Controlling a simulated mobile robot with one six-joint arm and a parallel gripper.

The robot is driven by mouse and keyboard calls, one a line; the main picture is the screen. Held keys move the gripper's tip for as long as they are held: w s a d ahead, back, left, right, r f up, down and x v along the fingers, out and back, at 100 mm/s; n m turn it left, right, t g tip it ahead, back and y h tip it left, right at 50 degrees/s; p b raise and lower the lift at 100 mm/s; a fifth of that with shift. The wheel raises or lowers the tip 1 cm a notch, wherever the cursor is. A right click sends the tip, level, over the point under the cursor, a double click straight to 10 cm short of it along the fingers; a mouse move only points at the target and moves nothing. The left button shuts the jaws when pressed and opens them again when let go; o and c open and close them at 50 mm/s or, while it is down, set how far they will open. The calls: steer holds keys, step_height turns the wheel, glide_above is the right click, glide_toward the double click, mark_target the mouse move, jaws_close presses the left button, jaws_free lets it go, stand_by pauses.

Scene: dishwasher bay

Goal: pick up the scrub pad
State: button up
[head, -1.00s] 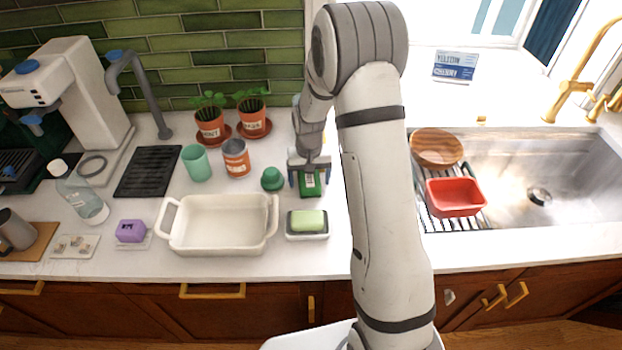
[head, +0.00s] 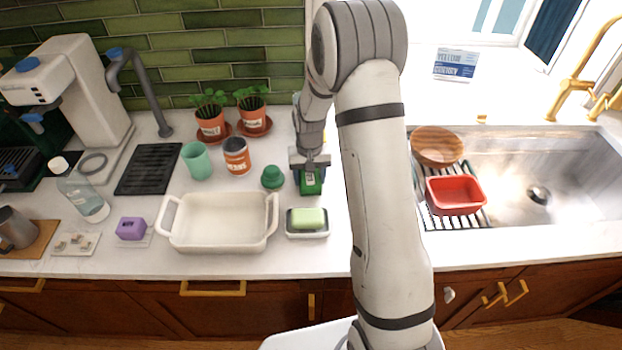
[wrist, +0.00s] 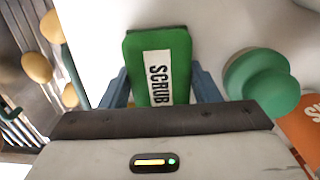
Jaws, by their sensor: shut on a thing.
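The scrub pad is a green block with a white label reading SCRUB. In the wrist view the scrub pad (wrist: 180,50) sits between the two blue-grey fingers of my gripper (wrist: 163,85), which are shut on its sides. In the head view the scrub pad (head: 311,186) shows below my gripper (head: 309,175), at the counter to the right of a green knobbed object. I cannot tell whether the pad still touches the counter.
The green knobbed object (head: 272,178) stands close to the left. A soap dish (head: 290,235) with a green bar (head: 308,218) lies in front, beside a white baking dish (head: 178,240). Drying rack, red tub (head: 457,195) and sink (head: 575,170) are to the right.

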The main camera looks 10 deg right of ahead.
mark_target(310, 176)
steer(key=shift+r, duration=0.1)
step_height(310, 176, up, 18)
steer(key=b, duration=0.2)
steer(key=shift+b, duration=0.4)
